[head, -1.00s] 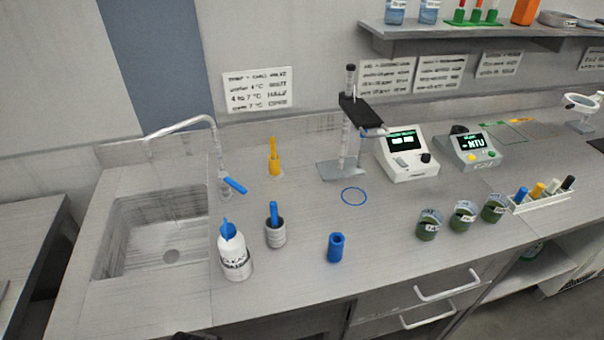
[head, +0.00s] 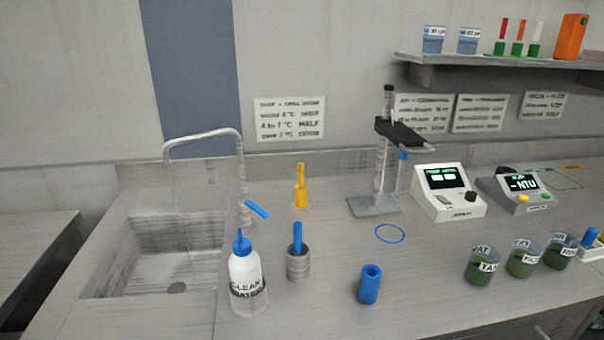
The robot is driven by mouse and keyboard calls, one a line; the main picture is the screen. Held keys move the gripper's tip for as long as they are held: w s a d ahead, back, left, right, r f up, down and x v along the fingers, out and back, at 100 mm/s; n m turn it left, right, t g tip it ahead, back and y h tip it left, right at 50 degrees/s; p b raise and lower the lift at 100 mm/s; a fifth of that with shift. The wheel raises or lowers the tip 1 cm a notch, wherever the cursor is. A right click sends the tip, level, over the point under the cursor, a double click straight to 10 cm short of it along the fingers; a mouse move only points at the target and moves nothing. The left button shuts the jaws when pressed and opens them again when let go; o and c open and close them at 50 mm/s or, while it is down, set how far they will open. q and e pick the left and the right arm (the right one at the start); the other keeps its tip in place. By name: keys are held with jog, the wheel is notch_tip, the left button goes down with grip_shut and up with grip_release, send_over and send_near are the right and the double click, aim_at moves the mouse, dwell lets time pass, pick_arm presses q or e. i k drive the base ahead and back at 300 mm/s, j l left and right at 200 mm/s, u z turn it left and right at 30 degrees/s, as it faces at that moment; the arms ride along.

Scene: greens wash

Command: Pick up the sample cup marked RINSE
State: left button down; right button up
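Three clear sample cups with green contents and white labels stand in a row on the right of the counter: a left cup (head: 481,267), a middle cup (head: 524,259) and a right cup (head: 561,253). Their labels are small and partly unreadable. The right cup's label seems to begin with R, but I cannot tell for sure which cup is marked RINSE. All three cups stand upright and a little apart. Neither of my grippers is in view.
A blue cylinder (head: 370,285), a grey holder (head: 298,264) with a blue-handled tool and a clean water bottle (head: 246,282) stand left of the cups. Two meters (head: 448,195) (head: 516,191) stand behind. A sink (head: 165,262) is at left. The front counter is fairly clear.

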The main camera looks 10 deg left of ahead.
aim_at(561, 247)
jog(key=z, duration=1.3)
